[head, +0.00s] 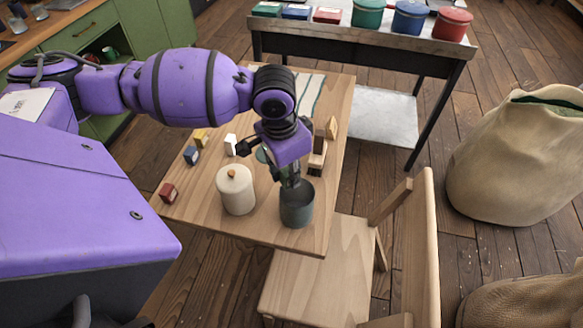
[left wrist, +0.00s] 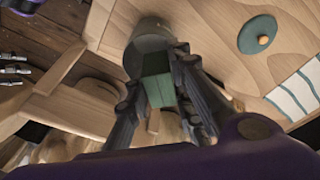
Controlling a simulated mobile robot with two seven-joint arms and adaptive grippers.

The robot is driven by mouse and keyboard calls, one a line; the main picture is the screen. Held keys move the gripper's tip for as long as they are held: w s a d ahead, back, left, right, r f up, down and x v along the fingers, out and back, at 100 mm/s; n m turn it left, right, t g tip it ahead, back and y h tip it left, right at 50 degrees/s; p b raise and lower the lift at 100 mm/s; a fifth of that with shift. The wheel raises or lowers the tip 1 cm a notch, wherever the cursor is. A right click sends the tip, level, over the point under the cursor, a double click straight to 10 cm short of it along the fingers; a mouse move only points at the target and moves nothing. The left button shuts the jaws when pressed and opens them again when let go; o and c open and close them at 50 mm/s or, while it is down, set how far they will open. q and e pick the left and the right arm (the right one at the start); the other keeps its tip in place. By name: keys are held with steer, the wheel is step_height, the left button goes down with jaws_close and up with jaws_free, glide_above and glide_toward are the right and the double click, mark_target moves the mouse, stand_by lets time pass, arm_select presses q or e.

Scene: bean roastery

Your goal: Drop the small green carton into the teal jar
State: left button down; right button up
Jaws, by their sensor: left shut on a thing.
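The teal jar (head: 297,208) stands upright and open near the table's front right corner. It also shows in the left wrist view (left wrist: 148,42), beyond my fingers. My left gripper (head: 291,178) points down over the jar's mouth. In the left wrist view its fingers (left wrist: 160,88) are shut on the small green carton (left wrist: 158,88). The carton lines up with the jar's opening; I cannot tell how far its lower end is from the rim. In the head view the carton is mostly hidden by the gripper. My right gripper is not in view.
A cream lidded jar (head: 236,190) stands close left of the teal jar. A teal lid (left wrist: 257,35) lies on the table, near a striped cloth (left wrist: 298,92). Red (head: 168,192), blue (head: 191,154), yellow (head: 201,136) and white (head: 231,145) cartons stand left. A chair (head: 325,270) adjoins the table.

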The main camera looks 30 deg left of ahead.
mark_target(285, 173)
arm_select(q)
steer(key=c, duration=1.5)
jaws_free()
steer(key=shift+o, duration=0.2)
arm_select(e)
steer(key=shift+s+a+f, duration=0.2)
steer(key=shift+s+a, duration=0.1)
arm_select(q)
steer(key=shift+r, duration=0.15)
step_height(285, 173, up, 12)
steer(key=s, duration=0.1)
steer(key=shift+s+a, duration=0.15)
steer(key=shift+a, duration=0.25)
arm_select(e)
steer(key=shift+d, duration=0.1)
arm_select(q)
steer(key=shift+f, duration=0.2)
